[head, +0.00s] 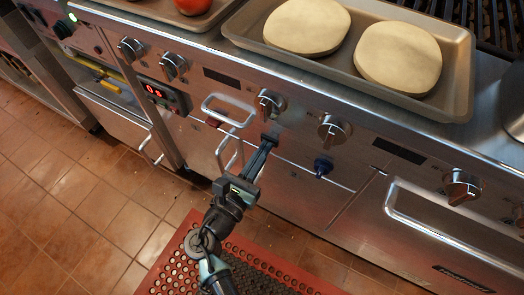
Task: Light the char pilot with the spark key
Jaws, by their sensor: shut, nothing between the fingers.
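My gripper (268,142) reaches up to the grill's steel front panel, just below a round control knob (269,102). Its long dark fingers are shut, with nothing seen between them. A small dark reddish fitting (271,136) is at the fingertips; I cannot tell whether they touch it. A small blue knob-like piece (323,167), possibly the spark key, sits on the panel to the right of the gripper and apart from it. No pilot flame can be made out.
More knobs (334,129) line the panel, with a red digital display (154,91) at left. Bar handles (228,110) stick out just left of my gripper, and a large handle (440,232) at right. A tray (458,100) with two dough rounds (398,57) lies above.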

